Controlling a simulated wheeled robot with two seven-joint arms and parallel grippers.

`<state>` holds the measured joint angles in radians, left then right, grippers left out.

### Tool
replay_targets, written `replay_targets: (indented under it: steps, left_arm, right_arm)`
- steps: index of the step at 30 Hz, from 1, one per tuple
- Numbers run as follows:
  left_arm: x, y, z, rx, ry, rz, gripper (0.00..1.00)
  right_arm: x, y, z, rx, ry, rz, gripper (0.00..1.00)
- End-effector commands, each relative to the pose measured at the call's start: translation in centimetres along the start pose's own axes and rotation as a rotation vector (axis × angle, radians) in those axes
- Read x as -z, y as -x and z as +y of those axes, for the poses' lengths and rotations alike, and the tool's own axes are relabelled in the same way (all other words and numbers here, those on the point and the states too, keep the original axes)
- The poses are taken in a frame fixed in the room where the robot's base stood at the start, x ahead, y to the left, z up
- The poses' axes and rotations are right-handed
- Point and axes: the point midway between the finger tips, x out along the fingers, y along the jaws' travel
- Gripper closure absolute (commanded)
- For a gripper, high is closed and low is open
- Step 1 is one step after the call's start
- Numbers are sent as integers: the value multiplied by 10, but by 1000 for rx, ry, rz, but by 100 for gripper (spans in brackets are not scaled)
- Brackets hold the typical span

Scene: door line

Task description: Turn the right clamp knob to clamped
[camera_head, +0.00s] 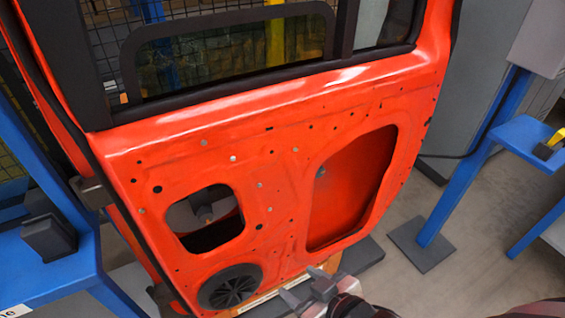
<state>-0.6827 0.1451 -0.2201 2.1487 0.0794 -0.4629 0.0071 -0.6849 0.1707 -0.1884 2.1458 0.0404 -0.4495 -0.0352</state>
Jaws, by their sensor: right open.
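A large orange-red car door (270,150) stands upright and tilted in the picture, held between blue stands. My right gripper (300,286) is at the bottom centre, in front of the door's lower edge, open with nothing seen between its fingers. A small yellow and black part (549,146) sits on the right blue stand's ledge, cut by the picture edge. I cannot tell whether it is the right clamp knob. No other knob can be made out clearly on the right side. The gripper is well to the left of and below that part. My left gripper is not in view.
The right blue stand (470,165) has a grey foot plate on the floor. The left blue stand (45,265) carries a dark block (49,237). A black speaker (230,287) is in the door's lower left. Grey floor (450,285) is clear at the lower right.

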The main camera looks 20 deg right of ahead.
Motion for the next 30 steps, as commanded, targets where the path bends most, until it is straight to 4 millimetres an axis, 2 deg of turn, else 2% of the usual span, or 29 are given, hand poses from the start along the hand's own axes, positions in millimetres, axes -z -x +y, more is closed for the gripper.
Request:
replay_targets:
  steps: [1,5,6,9,12,16,18,21,26,30]
  left_arm:
    - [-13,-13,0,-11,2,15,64]
    - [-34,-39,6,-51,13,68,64]
    - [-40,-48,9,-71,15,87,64]
    - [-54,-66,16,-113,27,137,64]
    - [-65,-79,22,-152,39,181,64]
    - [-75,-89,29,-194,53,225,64]
    - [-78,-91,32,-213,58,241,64]
    - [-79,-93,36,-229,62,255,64]
    - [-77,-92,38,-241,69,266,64]
    - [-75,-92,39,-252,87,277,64]
  right_arm:
    - [-20,-10,20,-39,95,5,45]
    - [-48,-25,88,-181,498,35,45]
    - [-52,-29,111,-232,655,45,45]
    - [-52,-36,160,-362,1064,64,45]
    - [-41,-39,193,-484,1446,73,45]
    - [-22,-40,213,-618,1850,75,45]
    - [-13,-39,218,-672,2006,73,45]
    - [-3,-38,220,-726,2149,69,45]
    - [8,-40,221,-758,2225,68,45]
    - [19,-55,224,-759,2226,70,45]
